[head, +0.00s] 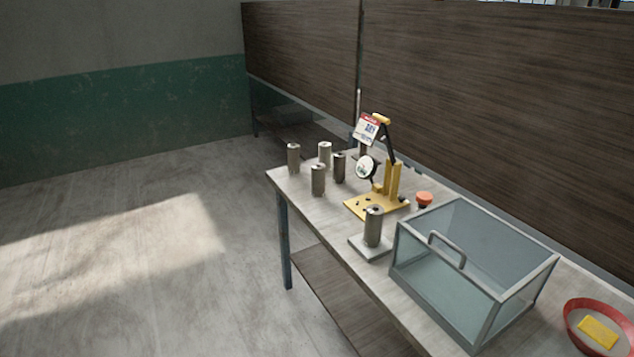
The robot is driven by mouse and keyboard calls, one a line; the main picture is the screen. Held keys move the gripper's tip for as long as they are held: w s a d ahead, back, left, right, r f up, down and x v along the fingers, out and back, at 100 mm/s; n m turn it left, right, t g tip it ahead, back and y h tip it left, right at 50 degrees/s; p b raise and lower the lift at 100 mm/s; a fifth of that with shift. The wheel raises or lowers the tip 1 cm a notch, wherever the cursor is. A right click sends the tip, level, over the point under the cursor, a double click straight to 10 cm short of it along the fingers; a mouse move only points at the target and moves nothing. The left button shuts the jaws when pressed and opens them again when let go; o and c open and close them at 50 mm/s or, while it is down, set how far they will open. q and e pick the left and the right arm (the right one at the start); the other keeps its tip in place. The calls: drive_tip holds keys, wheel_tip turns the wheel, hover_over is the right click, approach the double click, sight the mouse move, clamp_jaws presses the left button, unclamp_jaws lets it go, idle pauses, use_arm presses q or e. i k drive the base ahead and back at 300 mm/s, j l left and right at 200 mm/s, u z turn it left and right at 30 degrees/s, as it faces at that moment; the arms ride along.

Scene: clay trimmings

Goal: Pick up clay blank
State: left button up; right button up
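Several grey cylinders that look like clay blanks stand upright on the table (345,240). A group is at the table's far left end: one at the left corner (293,158), one behind (325,154), one in front (318,180) and one to the right (339,167). Another cylinder (373,227) stands on a small pale square plate (366,247) in front of the yellow stand. Each shows a dark spot on its top. Neither of my grippers is in the head view.
A yellow stand (393,180) with a round dial and a lever holds the table's middle. A glass-walled box (450,290) with a handle stands to the right. A red bowl (570,325) with a yellow block (598,333) is at the lower right. An orange knob (424,198) sits behind the box. Wooden panels (500,110) back the table.

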sight(318, 169)
drive_tip(key=j+z, duration=0.1)
drive_tip(key=z, duration=0.85)
drive_tip(key=j+z, duration=0.3)
drive_tip(key=j, duration=0.2)
drive_tip(key=j+z, duration=0.25)
drive_tip(key=j, duration=0.25)
drive_tip(key=j+z, duration=0.3)
drive_tip(key=j, duration=0.2)
drive_tip(key=k+j+z, duration=0.1)
drive_tip(key=j+z, duration=0.2)
drive_tip(key=j, duration=0.15)
drive_tip(key=k+j+z, duration=0.25)
drive_tip(key=j, duration=0.2)
drive_tip(key=i+j, duration=0.05)
drive_tip(key=i, duration=0.05)
